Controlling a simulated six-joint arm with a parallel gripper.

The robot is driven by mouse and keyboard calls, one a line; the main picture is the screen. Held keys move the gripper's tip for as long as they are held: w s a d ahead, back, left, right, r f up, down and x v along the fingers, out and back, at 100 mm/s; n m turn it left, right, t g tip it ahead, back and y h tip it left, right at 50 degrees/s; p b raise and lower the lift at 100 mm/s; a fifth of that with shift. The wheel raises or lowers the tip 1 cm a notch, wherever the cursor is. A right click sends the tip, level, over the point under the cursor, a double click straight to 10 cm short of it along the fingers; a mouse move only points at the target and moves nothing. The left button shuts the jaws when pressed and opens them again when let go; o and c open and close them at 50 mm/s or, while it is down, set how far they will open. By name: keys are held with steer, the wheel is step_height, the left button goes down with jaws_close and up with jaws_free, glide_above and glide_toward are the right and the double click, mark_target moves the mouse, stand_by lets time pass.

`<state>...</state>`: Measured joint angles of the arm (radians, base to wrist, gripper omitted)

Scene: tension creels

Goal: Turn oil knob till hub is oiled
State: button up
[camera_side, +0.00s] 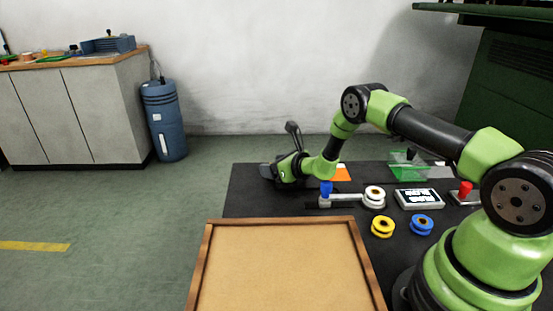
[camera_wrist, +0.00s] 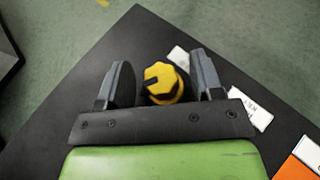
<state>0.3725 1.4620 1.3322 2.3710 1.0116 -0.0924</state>
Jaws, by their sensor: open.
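A yellow faceted knob (camera_wrist: 163,84) with a dark mark on its top shows in the wrist view, and I take it for the oil knob. My gripper (camera_wrist: 161,70) is open, with one dark finger on each side of the knob. Small gaps show between the fingers and the knob. In the side view my gripper (camera_side: 270,172) is low over the far left part of the black mat (camera_side: 250,200), and the knob cannot be made out there. I cannot tell which part is the hub, or whether it is oiled.
White (camera_side: 374,193), yellow (camera_side: 382,229) and blue spools (camera_side: 421,226) sit right of a blue-topped post (camera_side: 326,188). A display box (camera_side: 419,199), a red-topped part (camera_side: 465,190) and an orange card (camera_side: 341,174) are nearby. A wood-framed tray (camera_side: 285,260) is in front.

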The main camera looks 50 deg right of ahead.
steer(key=shift+s+r, duration=0.1)
steer(key=shift+s, duration=0.25)
steer(key=shift+v, duration=1.1)
step_height(320, 180, up, 7)
steer(key=shift+w, duration=0.1)
